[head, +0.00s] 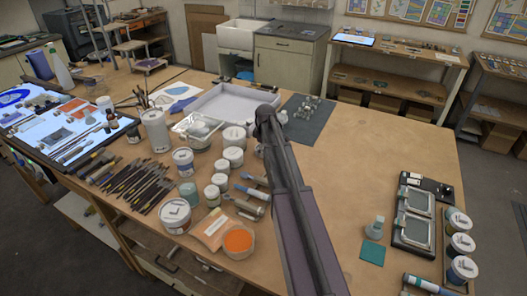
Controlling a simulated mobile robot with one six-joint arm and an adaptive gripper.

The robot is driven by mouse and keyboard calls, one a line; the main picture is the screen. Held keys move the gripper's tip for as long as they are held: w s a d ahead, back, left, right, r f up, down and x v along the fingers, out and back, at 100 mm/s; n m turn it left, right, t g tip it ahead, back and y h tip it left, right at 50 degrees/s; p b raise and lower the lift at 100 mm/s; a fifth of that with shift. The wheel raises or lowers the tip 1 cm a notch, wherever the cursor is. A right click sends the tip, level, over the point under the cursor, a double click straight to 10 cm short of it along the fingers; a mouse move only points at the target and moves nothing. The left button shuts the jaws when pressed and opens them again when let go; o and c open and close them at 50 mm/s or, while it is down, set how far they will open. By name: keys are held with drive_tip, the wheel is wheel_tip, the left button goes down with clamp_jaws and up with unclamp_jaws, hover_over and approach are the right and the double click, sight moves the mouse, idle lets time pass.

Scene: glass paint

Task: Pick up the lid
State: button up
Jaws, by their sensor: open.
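Several jars with lids stand on the wooden table (345,150), and I cannot tell which lid is the task's. A large white-lidded jar (176,214) is at the front left. White-lidded jars stand in the middle, among them one jar (233,157) and a smaller jar (221,181). Three labelled jars line the right edge, the front one (462,270) nearest me. My arm crosses the table centre and hides what is behind it. My gripper cannot be made out; the arm's far end hides it or it lies out of sight.
Several dark brushes or tools (135,185) lie at the left. An orange-filled bowl (238,240) is at the front. A pale tray (235,103) and a dark mat (300,130) with small metal parts lie at the back.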

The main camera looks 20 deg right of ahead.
drive_tip(key=c, duration=0.9)
drive_tip(key=shift+r, duration=0.25)
wheel_tip(320, 180, up, 2)
drive_tip(key=p, duration=0.3)
drive_tip(key=shift+r, duration=0.2)
drive_tip(key=s+a, duration=0.1)
drive_tip(key=s, duration=0.3)
drive_tip(key=s+a+r+p, duration=0.1)
drive_tip(key=s, duration=0.4)
drive_tip(key=s+a+r+p, duration=0.1)
drive_tip(key=s, duration=0.4)
drive_tip(key=shift+s+a, duration=0.1)
drive_tip(key=shift+a, duration=0.3)
drive_tip(key=shift+s+a, duration=0.15)
drive_tip(key=shift+s, duration=0.5)
drive_tip(key=shift+s, duration=0.1)
